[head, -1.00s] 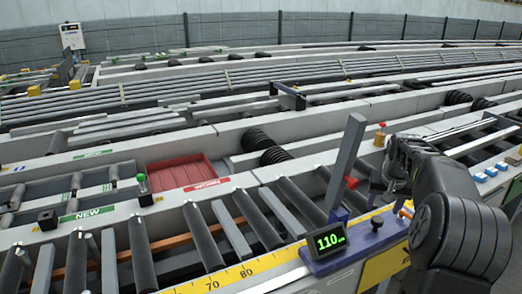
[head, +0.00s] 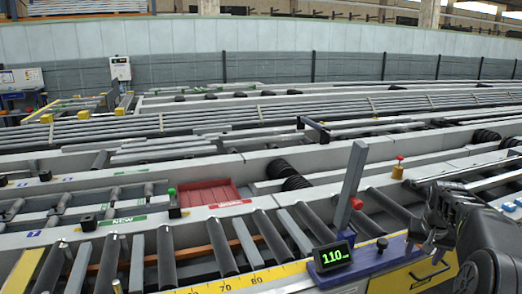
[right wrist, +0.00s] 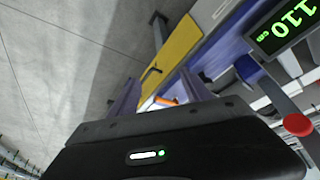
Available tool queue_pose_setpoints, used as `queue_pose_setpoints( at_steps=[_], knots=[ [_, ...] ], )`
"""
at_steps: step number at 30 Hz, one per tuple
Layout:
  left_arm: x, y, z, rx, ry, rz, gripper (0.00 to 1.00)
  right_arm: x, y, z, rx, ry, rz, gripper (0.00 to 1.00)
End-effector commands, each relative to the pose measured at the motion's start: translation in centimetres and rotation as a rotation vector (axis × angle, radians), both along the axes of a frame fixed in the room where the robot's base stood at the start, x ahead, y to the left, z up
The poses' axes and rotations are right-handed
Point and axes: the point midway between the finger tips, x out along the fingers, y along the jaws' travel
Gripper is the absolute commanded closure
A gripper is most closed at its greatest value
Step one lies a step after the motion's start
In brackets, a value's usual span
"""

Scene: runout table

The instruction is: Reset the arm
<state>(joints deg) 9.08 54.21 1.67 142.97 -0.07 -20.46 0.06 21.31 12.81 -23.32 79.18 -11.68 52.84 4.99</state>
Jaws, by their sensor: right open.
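My right arm enters at the lower right of the head view. Its dark gripper (head: 424,246) is open beside the purple length stop (head: 345,262), to its right. In the right wrist view the two purple fingers (right wrist: 160,95) stand apart with nothing held between them. The stop carries a display (head: 332,257) reading 110 and an upright grey plate (head: 351,185) with a red knob. The display also shows in the right wrist view (right wrist: 283,28). My left gripper is not in view.
A yellow scale (head: 240,284) runs along the front rail. Behind it lie dark rollers (head: 220,247), a red tray (head: 192,194) and a small post with a green knob (head: 173,205). Bare grey floor (right wrist: 60,60) shows in the right wrist view.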

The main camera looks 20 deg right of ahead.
Motion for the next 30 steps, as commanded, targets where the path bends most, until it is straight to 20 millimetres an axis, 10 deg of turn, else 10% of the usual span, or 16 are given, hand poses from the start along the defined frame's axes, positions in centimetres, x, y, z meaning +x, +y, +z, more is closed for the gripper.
queue_pose_setpoints(
  at_steps=[11, 20, 30],
  knots=[
    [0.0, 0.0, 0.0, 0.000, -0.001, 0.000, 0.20, 2.3, 2.9, -4.9, 0.030, 0.016, 0.063, 0.44],
    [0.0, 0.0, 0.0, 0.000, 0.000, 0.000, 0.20, 4.6, 8.7, -13.1, 0.091, 0.041, 0.159, 0.44],
    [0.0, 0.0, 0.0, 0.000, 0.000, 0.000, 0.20, 3.2, 24.7, -29.3, 0.243, 0.099, 0.342, 0.44]
  ],
)
